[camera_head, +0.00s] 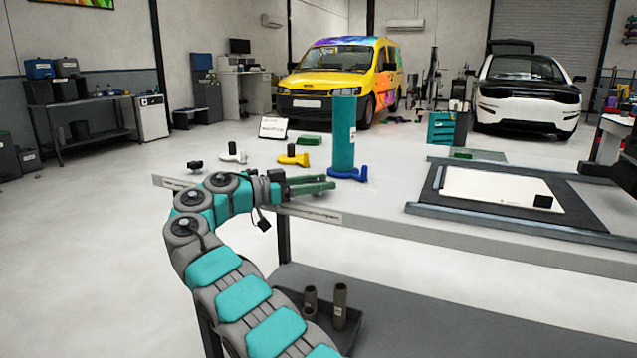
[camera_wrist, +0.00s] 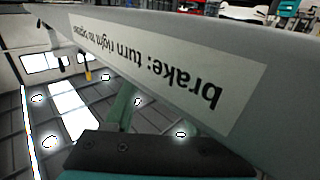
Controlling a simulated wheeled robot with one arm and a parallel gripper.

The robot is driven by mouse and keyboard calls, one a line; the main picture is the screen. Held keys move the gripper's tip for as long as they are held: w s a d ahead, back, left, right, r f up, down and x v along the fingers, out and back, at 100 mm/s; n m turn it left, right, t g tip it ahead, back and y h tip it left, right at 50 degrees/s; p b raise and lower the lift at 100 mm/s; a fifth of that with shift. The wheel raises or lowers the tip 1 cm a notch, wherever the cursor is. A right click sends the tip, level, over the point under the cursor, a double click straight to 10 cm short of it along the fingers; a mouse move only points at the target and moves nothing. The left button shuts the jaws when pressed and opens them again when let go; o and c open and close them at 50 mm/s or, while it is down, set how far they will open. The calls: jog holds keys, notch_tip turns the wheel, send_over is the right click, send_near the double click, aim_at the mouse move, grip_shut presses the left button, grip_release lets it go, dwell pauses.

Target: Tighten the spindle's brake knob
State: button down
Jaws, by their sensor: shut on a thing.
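The blue spindle base (camera_head: 346,174) stands near the table's front edge in the head view, with a tall teal roll (camera_head: 344,135) upright on it. A blue knob-like part (camera_head: 362,172) shows at the base's right side. My gripper (camera_head: 331,183) reaches in from the left, its green fingers close together at the front left of the base. The fingers look shut, and the brake knob between them is hidden. In the wrist view, a label (camera_wrist: 165,68) about the brake and turning right appears upside down, and a green finger (camera_wrist: 122,106) shows partly below it.
A white holder (camera_head: 233,157) and a yellow holder (camera_head: 293,158) stand behind my arm on the table (camera_head: 390,193). A dark mat with a white sheet (camera_head: 495,188) lies to the right. A tray with brown tubes (camera_head: 340,297) sits on the lower shelf.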

jog(key=shift+r, duration=0.15)
dwell(0.5)
jog(key=shift+c, duration=1.3)
grip_release()
